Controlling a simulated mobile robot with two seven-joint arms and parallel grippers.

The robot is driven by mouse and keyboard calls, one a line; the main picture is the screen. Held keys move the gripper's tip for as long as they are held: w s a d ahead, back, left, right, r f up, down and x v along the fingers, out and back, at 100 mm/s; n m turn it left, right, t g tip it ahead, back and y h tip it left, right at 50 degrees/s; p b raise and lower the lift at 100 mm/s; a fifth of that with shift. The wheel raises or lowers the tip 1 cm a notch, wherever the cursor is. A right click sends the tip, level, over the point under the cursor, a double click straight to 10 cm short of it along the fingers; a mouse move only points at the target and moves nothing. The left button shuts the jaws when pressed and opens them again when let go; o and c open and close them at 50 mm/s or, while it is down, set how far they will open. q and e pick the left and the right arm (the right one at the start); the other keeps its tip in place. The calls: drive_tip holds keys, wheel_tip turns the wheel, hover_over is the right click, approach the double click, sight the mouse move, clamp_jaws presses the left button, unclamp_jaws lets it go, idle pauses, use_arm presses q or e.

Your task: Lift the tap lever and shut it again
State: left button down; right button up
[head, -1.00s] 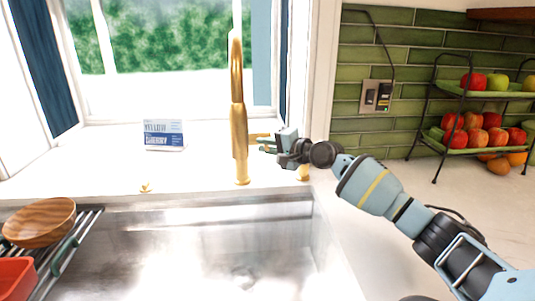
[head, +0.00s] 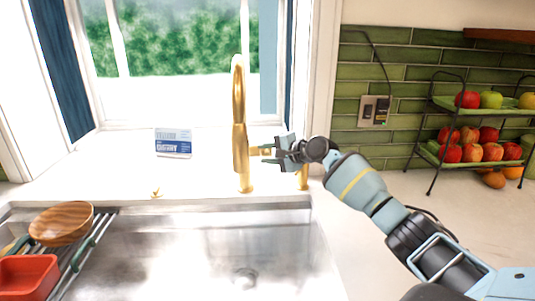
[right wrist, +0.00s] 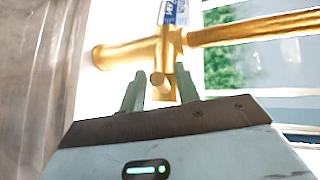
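The gold tap (head: 240,130) stands upright behind the sink, with its short side lever (head: 256,150) pointing right towards my right gripper (head: 272,151). In the right wrist view the tap body (right wrist: 225,33) lies across the top, and the stubby gold lever (right wrist: 160,79) sticks out towards me. My right gripper (right wrist: 160,88) has its two greenish fingers apart, one on each side of the lever's end. I cannot tell whether either finger touches it. No water shows at the spout. My left gripper is not in view.
The steel sink (head: 200,245) is below, with a rack at left holding a wooden bowl (head: 62,224) and a red container (head: 28,276). A small blue-and-white sign (head: 173,142) stands on the sill. A two-tier fruit stand (head: 432,165) is at right.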

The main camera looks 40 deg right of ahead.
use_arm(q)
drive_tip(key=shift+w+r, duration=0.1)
use_arm(e)
drive_tip(key=shift+o, duration=0.2)
drive_tip(key=shift+r, duration=0.1)
drive_tip(key=shift+s, duration=0.25)
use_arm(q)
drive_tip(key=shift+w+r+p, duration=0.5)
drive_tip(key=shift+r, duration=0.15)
use_arm(e)
drive_tip(key=v, duration=0.7)
drive_tip(key=shift+s+d+r, duration=0.1)
